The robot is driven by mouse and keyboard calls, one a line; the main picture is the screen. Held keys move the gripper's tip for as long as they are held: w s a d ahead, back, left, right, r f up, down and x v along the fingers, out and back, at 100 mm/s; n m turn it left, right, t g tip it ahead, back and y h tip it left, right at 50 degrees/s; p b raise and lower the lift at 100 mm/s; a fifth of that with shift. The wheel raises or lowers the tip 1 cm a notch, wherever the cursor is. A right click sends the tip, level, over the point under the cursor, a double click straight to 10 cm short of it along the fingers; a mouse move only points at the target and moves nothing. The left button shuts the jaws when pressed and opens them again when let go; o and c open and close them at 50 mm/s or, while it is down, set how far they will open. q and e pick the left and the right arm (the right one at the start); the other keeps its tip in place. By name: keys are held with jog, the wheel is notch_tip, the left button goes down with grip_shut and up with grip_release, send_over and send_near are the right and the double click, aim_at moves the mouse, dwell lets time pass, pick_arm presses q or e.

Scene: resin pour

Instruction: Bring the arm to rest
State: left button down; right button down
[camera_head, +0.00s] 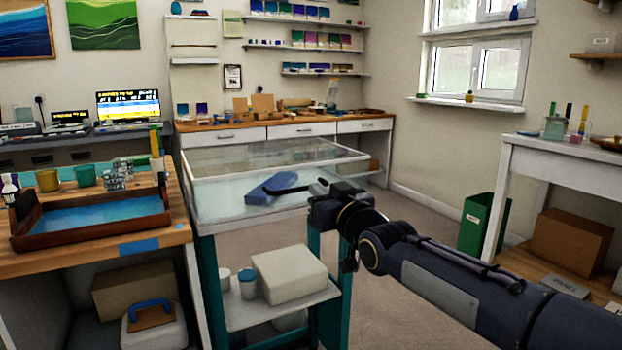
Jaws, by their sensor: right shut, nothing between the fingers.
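My right arm comes in from the lower right. Its dark gripper (322,196) is shut and empty, held in front of the right side of a clear-walled case (215,200) on a teal-legged stand. A blue flat piece (270,187) shows at the case, left of the gripper; whether the gripper touches it I cannot tell. My left gripper is not in view.
On the left, a wooden bench (110,262) holds a wooden tray (40,240) with blue resin and several cups. A white table (560,158) stands at right, with a green bin (484,222) beside it. Carpeted floor (425,215) is open between.

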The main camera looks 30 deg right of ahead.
jog(key=s+a+f+g+y, duration=0.2)
jog(key=s+a+f+g, duration=0.25)
jog(key=s+f, duration=0.5)
jog(key=s+a+f+m+g+y+p, duration=0.1)
jog(key=s+a+f+g, duration=0.35)
jog(key=s+f, duration=0.5)
jog(key=s+a+f+g+y, duration=0.2)
jog(key=s+a+f+g, duration=0.25)
jog(key=s+f, duration=0.55)
notch_tip(320, 180, up, 37)
jog(key=p, duration=3.5)
jog(key=shift+a, duration=0.25)
jog(key=shift+f, duration=0.1)
